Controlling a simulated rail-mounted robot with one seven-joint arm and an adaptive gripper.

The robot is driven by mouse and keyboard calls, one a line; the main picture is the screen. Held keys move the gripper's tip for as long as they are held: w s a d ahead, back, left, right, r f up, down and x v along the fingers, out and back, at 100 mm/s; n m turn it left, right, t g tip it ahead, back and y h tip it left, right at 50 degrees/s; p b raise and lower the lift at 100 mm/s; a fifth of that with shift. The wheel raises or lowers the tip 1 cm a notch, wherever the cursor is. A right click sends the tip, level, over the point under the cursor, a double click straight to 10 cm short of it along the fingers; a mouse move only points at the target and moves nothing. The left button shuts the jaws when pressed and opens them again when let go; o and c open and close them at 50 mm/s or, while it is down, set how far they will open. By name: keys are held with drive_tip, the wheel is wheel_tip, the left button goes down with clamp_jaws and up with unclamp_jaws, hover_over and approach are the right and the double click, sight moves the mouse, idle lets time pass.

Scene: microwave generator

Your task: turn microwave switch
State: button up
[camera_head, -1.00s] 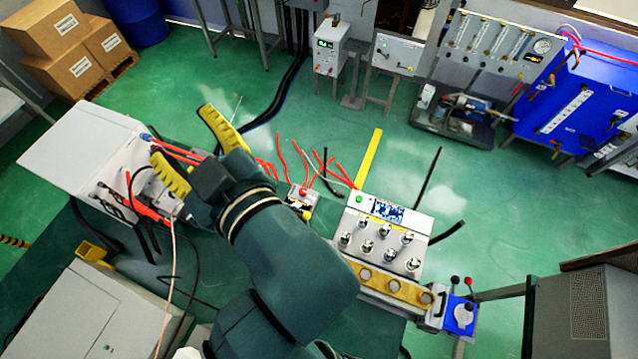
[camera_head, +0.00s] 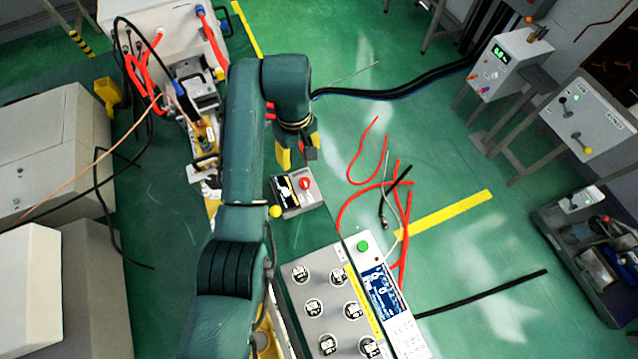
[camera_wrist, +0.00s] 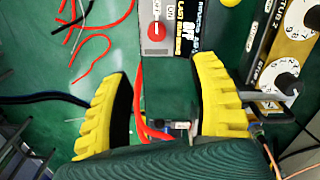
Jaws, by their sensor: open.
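A small grey switch box stands near the middle of the head view (camera_head: 297,192), with a red round knob (camera_head: 305,184), a black label face and a yellow ball on its left side. In the wrist view the switch box (camera_wrist: 172,25) is ahead of my fingers, with its red knob (camera_wrist: 157,31) and the word OFF on the label. My gripper (camera_head: 298,158) points down just above the box in the head view. Its two yellow ribbed fingers are spread wide and empty in the wrist view (camera_wrist: 163,68), apart from the knob.
A grey unit with several round caps (camera_head: 325,300) and a green button stands below the switch box. Red tubes (camera_head: 372,185) and black cables lie to the right. White equipment with cables (camera_head: 160,50) is upper left. Dials (camera_wrist: 278,83) show at right in the wrist view.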

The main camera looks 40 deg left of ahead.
sight(305, 182)
drive_tip(key=f+b, duration=0.1)
drive_tip(key=f, duration=0.7)
drive_tip(key=f+b, duration=0.2)
drive_tip(key=f, duration=0.5)
drive_tip(key=shift+w+d+f, duration=0.15)
drive_tip(key=shift+w+f, duration=0.05)
drive_tip(key=shift+f, duration=0.2)
clamp_jaws()
